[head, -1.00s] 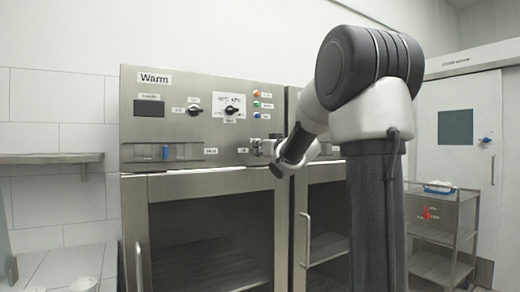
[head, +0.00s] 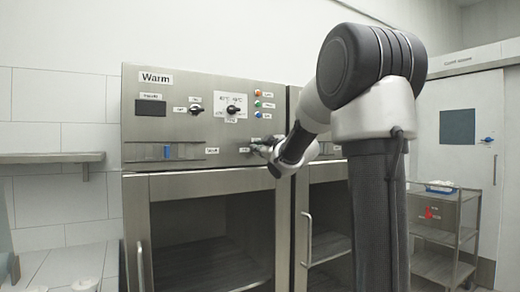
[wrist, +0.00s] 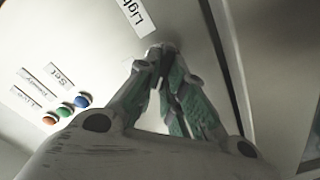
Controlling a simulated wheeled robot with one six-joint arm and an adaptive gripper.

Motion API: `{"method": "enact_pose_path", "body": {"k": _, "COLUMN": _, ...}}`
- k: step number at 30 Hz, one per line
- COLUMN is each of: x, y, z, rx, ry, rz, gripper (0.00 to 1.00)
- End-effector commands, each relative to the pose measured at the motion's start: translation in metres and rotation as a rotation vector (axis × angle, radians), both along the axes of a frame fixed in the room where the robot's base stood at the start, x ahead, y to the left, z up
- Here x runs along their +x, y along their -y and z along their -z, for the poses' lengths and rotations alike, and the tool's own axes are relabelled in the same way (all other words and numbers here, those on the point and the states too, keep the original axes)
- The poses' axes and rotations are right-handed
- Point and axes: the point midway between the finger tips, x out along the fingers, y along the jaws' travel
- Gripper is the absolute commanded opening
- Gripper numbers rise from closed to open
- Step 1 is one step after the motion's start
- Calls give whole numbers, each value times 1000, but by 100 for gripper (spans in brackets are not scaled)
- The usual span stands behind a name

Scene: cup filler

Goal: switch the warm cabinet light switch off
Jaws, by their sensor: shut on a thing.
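The warm cabinet (head: 206,185) stands at the left in the head view, with a "Warm" label (head: 156,78) on its steel control panel. My gripper (head: 259,148) is at the lower right of that panel. In the wrist view my gripper (wrist: 161,58) has its green-padded fingertips together at the panel, right by the "Light" label (wrist: 136,15). It is shut on the light switch, which is mostly hidden between the fingertips. I cannot tell the switch's position.
Three coloured indicators, blue (wrist: 82,100), green and orange, sit beside the fingers on the panel. A rotary knob (head: 195,109) and a dial (head: 232,110) are higher up. A second cabinet (head: 330,220) adjoins at the right.

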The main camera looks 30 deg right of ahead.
Motion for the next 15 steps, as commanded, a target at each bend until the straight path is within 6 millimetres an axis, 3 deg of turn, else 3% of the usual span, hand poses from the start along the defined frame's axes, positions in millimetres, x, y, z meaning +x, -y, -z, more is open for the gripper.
{"method": "enact_pose_path", "body": {"k": 15, "x": 0, "y": -3, "z": 6, "rx": -479, "ry": 14, "rz": -1, "gripper": 0}}
